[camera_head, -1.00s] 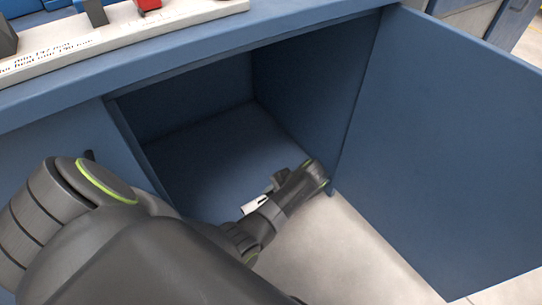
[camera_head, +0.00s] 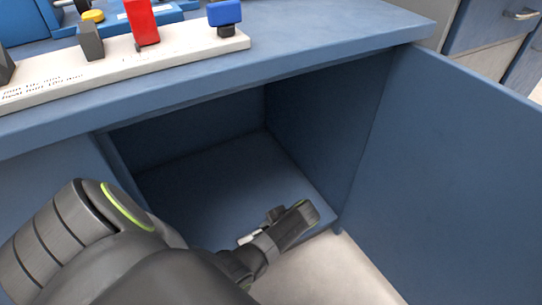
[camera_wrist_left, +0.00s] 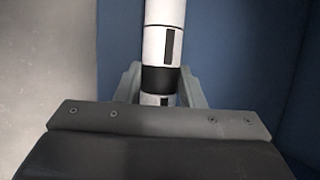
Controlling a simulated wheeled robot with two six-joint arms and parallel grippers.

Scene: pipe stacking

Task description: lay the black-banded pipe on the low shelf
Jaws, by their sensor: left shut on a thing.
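The black-banded pipe (camera_wrist_left: 163,30) is white with a black band and a black bar mark. In the left wrist view it runs from between the jaws to the top edge. My left gripper (camera_wrist_left: 160,80) is shut on it at the black band. In the head view a small white piece, probably the pipe (camera_head: 247,238), shows beside my left gripper (camera_head: 276,214); the arm hides most of it. The gripper is at the front opening of the blue cabinet, over the low shelf (camera_head: 215,185). I cannot tell whether the pipe touches the shelf. My right gripper is not in view.
The cabinet door (camera_head: 450,180) stands open on the right. The blue worktop (camera_head: 340,35) overhangs the opening and carries a white rack (camera_head: 125,65) with coloured blocks. The visible shelf floor is clear. Pale floor (camera_head: 325,270) lies in front.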

